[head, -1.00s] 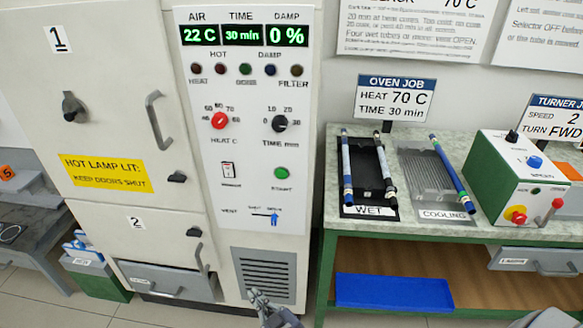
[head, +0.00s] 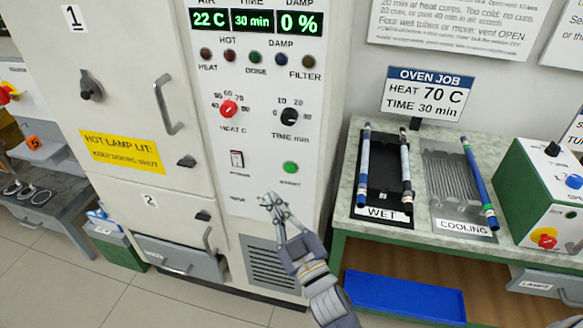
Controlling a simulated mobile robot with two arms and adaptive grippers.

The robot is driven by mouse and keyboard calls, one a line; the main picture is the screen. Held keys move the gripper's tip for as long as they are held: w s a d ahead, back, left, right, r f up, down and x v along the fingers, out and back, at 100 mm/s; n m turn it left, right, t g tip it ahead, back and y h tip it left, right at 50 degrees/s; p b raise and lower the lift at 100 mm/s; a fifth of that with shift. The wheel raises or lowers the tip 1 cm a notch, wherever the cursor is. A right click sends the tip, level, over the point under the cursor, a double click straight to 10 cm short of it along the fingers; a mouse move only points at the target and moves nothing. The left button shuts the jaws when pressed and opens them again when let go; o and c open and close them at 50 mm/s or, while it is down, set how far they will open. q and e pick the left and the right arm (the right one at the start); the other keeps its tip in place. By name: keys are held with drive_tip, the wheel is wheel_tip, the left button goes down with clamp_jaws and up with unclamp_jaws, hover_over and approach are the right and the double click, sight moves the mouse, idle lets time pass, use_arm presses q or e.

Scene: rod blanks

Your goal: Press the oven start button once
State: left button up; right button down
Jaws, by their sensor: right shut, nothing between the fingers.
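The green start button (head: 290,167) is at the lower right of the oven's white control panel (head: 262,140) in the head view. My right gripper (head: 270,203) is shut and empty. It is below and a little left of the button in the picture, in front of the panel's lower part, and hides the vent slider. I cannot tell its exact distance from the panel. The display (head: 254,20) reads 22 C, 30 min and 0 %. The red heat knob (head: 229,108) and black time knob (head: 290,116) are above the button. My left gripper is not in view.
The oven doors (head: 120,90) are closed on the left. A bench (head: 343,195) to the right holds a WET rack (head: 383,180) and a COOLING rack (head: 450,180) with rods, and a green machine (head: 520,200). A blue tray (head: 405,297) lies below.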

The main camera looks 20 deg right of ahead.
drive_tip(key=shift+w+d+b, duration=0.2)
drive_tip(key=shift+w+d, duration=0.65)
drive_tip(key=shift+w, duration=0.35)
drive_tip(key=shift+w+d+b, duration=0.15)
drive_tip(key=shift+w+d, duration=0.65)
drive_tip(key=shift+w, duration=0.45)
drive_tip(key=shift+w+d+b, duration=0.2)
drive_tip(key=shift+w+d, duration=0.65)
drive_tip(key=shift+w, duration=0.35)
drive_tip(key=shift+w+d, duration=0.25)
drive_tip(key=shift+w, duration=0.1)
drive_tip(key=shift+w+d, duration=0.2)
drive_tip(key=shift+w, duration=0.1)
drive_tip(key=shift+s+a, duration=0.45)
drive_tip(key=shift+s, duration=0.25)
drive_tip(key=shift+s+a+p, duration=0.35)
drive_tip(key=shift+s+a, duration=0.35)
drive_tip(key=shift+s, duration=0.35)
drive_tip(key=shift+s+a+p, duration=0.35)
drive_tip(key=shift+s+a, duration=0.35)
drive_tip(key=shift+s, duration=0.3)
